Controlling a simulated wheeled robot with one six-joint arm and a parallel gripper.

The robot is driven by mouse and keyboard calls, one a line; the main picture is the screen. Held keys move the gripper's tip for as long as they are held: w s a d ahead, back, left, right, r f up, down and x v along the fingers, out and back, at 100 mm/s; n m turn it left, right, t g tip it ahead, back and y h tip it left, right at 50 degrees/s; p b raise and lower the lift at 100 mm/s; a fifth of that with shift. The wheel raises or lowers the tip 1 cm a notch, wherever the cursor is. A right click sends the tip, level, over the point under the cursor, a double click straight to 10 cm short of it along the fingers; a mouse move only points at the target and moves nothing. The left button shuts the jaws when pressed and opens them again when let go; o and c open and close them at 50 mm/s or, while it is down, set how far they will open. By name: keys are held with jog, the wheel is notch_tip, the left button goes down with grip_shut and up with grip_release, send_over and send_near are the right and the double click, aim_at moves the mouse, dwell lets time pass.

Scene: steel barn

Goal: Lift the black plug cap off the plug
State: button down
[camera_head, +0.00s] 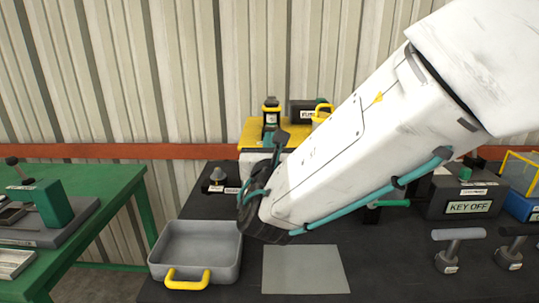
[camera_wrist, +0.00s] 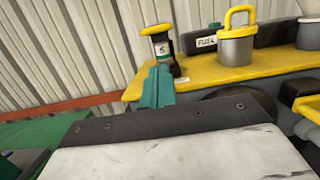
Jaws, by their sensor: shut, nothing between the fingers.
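A black upright piece with a yellow band near its top and a white label (camera_head: 271,118) stands at the left end of the yellow-topped machine (camera_head: 252,132). It looks like the plug with its black cap; where cap and plug part is too small to tell. My gripper (camera_head: 280,138) is shut and empty, in front of and below this piece. Its teal fingers (camera_wrist: 156,82) overlap the piece's foot in the wrist view; I cannot tell whether they touch it.
A grey can with a yellow handle (camera_wrist: 236,42) and a dark FUEL box (camera_wrist: 205,42) stand to the right. A grey tray (camera_head: 195,249) and flat grey plate (camera_head: 305,270) lie on the black table. A KEY OFF box (camera_head: 468,208) is at right. My arm hides the table's middle.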

aim_at(272, 103)
jog(key=w+r, duration=0.3)
jog(key=shift+w+r, duration=0.1)
jog(key=shift+r, duration=0.2)
